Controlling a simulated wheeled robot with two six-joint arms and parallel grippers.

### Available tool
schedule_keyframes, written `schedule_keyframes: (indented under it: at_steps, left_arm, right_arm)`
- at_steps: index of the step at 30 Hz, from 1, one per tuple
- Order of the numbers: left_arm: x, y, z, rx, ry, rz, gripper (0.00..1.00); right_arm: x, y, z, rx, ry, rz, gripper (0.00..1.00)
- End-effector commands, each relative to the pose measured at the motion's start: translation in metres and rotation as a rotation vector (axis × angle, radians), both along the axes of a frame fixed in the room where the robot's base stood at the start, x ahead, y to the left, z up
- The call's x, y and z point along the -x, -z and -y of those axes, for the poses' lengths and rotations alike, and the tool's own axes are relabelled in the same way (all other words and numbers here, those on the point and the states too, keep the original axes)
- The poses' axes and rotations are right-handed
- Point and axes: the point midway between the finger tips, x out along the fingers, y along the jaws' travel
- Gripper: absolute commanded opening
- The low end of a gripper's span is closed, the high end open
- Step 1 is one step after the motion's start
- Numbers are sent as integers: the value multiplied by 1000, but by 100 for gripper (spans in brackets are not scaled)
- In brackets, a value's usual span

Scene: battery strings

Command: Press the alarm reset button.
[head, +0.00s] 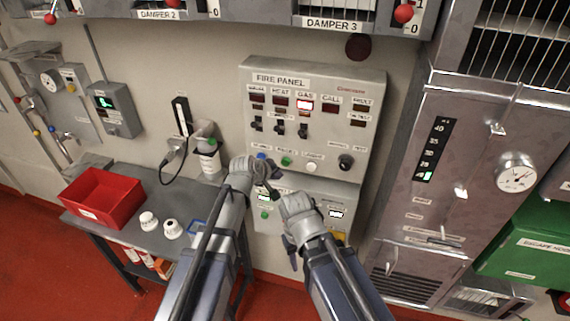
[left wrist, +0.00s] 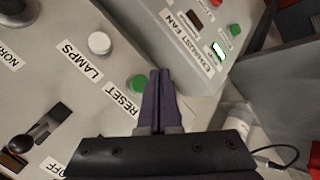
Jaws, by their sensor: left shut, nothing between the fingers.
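The fire panel (head: 315,82) is a grey box on the wall with several lit and dark windows, switches and a row of buttons. A green button (head: 287,161) sits in its lower row; the left wrist view shows this green button (left wrist: 137,84) beside a RESET label (left wrist: 122,101). My left gripper (head: 275,172) is just below that row, and its shut, empty purple fingers (left wrist: 161,72) appear close beside the green button; contact cannot be told. My right gripper (head: 273,191) is low in front of the panel; its jaws are too small to read.
A white button (left wrist: 99,43) labelled LAMPS is beside the green one. A smaller exhaust fan box (head: 263,228) hangs below the panel, partly behind my arms. A table (head: 130,232) with a red bin (head: 103,197) stands left; a metal cabinet (head: 445,140) stands right.

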Motion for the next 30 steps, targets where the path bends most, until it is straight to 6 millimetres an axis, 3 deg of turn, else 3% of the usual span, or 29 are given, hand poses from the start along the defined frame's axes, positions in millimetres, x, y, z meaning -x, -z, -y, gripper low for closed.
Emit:
schedule_keyframes:
  at_steps: [3,9,30]
  left_arm:
    - [-19,0,6,0,0,0,0]
    - [-30,0,10,0,-1,-1,0]
    - [-30,0,10,-1,0,-1,0]
  right_arm:
    - [0,0,0,0,0,0,44]
    - [0,0,0,0,0,0,44]
    - [0,0,0,0,0,0,44]
